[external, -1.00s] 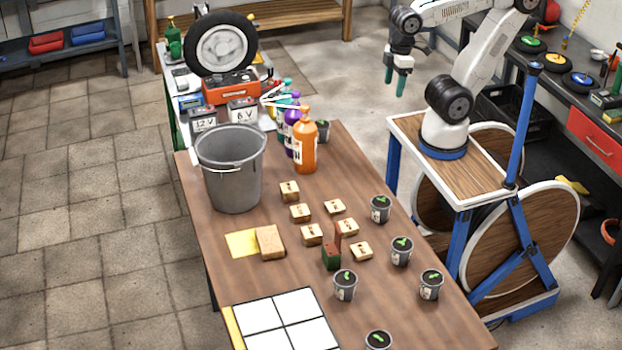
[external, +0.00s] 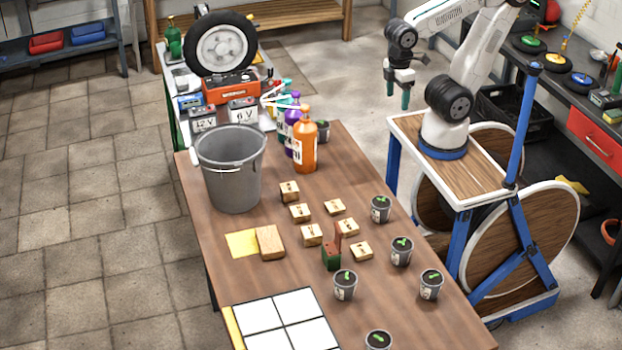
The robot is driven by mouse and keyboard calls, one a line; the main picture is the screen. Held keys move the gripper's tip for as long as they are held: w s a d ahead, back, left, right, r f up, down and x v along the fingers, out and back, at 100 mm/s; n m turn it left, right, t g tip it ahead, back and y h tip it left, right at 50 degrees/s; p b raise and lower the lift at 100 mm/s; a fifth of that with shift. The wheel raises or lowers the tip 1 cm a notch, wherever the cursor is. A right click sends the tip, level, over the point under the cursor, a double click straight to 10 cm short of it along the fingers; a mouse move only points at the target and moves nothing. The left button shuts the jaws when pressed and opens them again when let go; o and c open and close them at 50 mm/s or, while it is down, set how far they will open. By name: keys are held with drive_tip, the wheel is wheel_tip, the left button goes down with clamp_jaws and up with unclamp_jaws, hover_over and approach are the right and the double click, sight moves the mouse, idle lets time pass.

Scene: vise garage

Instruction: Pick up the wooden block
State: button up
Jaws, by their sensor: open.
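A plain wooden block (external: 270,242), larger than the others, lies on the brown table at the right edge of a yellow square (external: 242,243). Several smaller wooden blocks with dark marks, one of them at the table's middle (external: 311,235), lie to its right and behind it. My gripper (external: 397,98) hangs in the air beyond the table's right edge, fingers pointing down. It is open and empty, well away from every block.
A grey bucket (external: 229,180) and an orange bottle (external: 304,150) stand behind the blocks. Several potted seedlings, such as one at the right (external: 401,251), and a green-and-red item (external: 332,252) stand near the small blocks. A white four-panel board (external: 286,322) lies in front.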

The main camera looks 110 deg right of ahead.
drive_tip(key=w+a+f+n+g, duration=0.1)
drive_tip(key=w+a+f, duration=0.15)
drive_tip(key=w, duration=0.25)
drive_tip(key=w+a+f+g, duration=0.1)
drive_tip(key=w+a+f, duration=0.1)
drive_tip(key=w+f, duration=0.15)
drive_tip(key=m+t, duration=0.1)
drive_tip(key=t, duration=0.1)
hover_over(335, 205)
drive_tip(key=f, duration=1.1)
drive_tip(key=shift+s+a, duration=0.15)
drive_tip(key=shift+s, duration=0.1)
drive_tip(key=shift+f, duration=0.15)
drive_tip(key=f, duration=0.7)
drive_tip(key=shift+w+f, duration=0.15)
drive_tip(key=shift+w, duration=0.15)
drive_tip(key=c, duration=1.1)
